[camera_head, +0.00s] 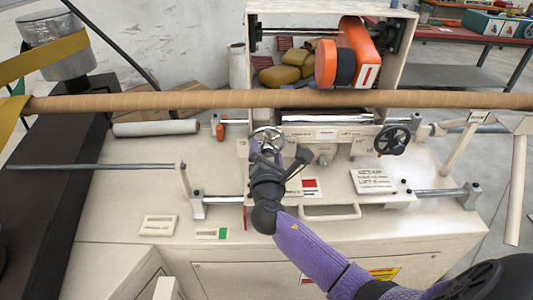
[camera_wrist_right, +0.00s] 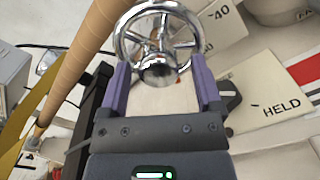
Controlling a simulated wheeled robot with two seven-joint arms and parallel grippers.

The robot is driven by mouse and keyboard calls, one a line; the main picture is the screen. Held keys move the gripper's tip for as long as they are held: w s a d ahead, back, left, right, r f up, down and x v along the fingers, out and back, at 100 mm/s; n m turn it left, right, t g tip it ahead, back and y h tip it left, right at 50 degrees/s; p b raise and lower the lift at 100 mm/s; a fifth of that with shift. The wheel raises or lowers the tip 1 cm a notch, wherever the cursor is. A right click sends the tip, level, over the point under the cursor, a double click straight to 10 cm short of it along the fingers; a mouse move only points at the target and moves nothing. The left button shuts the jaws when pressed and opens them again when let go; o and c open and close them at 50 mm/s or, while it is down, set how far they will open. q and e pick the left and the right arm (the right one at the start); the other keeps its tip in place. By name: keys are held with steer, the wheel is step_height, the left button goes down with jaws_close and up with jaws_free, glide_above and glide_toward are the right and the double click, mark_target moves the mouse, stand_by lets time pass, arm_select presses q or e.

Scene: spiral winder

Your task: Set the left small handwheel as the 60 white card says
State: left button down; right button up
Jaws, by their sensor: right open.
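The left small handwheel (camera_head: 267,136) is a chrome spoked wheel on the front of the cream machine. In the right wrist view the same handwheel (camera_wrist_right: 190,42) is just ahead of my right gripper (camera_wrist_right: 162,82). Its hub lies between the two open purple fingers; I cannot tell whether they touch it. In the head view my right gripper (camera_head: 266,158) partly hides the wheel from below. A white card (camera_head: 372,181) with black print lies on the machine bed to the right; its small print is hard to read. I cannot tell which card is the 60 one.
A black handwheel (camera_head: 391,140) sits farther right. A long brown tube (camera_head: 180,100) crosses above the machine. A cream handle (camera_head: 330,212) is near my right arm. Smaller cards lie front left, one with a green patch (camera_head: 212,233). The bed's left part is mostly clear.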

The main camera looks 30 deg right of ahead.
steer(key=p+v, duration=0.1)
steer(key=v, duration=0.9)
